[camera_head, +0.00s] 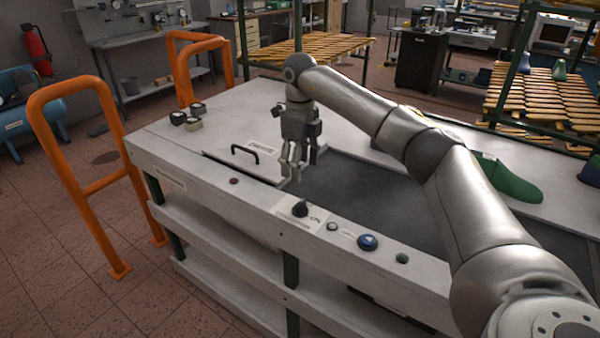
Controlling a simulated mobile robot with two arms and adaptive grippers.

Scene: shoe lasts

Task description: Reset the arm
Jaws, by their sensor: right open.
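My right arm reaches in from the lower right across the workbench. My right gripper (291,176) points down above the front part of the bench, near the left end of the dark belt (360,200). It is open and nothing shows between its fingers. A black rotary knob (300,208) on a light plate sits just below it in the picture, apart from the fingers. A green shoe last (512,182) lies on the bench at the right, partly hidden behind my right arm. My left gripper is not in view.
The bench (220,125) carries a black handle (245,153), small blocks (186,119) and a blue button (367,242). Orange guard rails (95,190) stand on its left. Wooden slatted racks (540,100) stand behind it. The bench's left top is mostly clear.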

